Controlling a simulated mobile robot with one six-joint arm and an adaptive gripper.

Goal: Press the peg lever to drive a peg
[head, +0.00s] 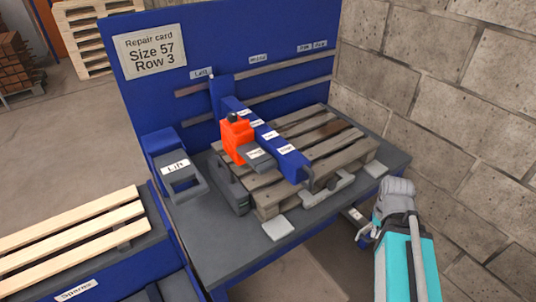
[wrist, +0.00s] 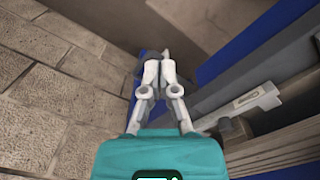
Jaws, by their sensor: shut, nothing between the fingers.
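No part that I can read as the peg lever stands out. An orange tool head (head: 236,137) with a grey labelled block (head: 257,155) sits on a blue beam (head: 285,150) over the wooden pallet (head: 310,130); its small labels are unreadable. A small part with a pale label (head: 353,215) shows at the bench's right front edge, partly beside my arm. My gripper (wrist: 159,68) is shut and empty, off the bench's right side, apart from the pallet. In the head view its fingers are hard to make out.
The grey bench (head: 215,235) carries a "Lift" control (head: 176,177) at left. A blue back panel (head: 150,95) holds a card reading "Size 57 Row 3" (head: 150,50). A slatted "Spares" stand (head: 70,240) is at lower left. A block wall (head: 460,100) rises close on the right.

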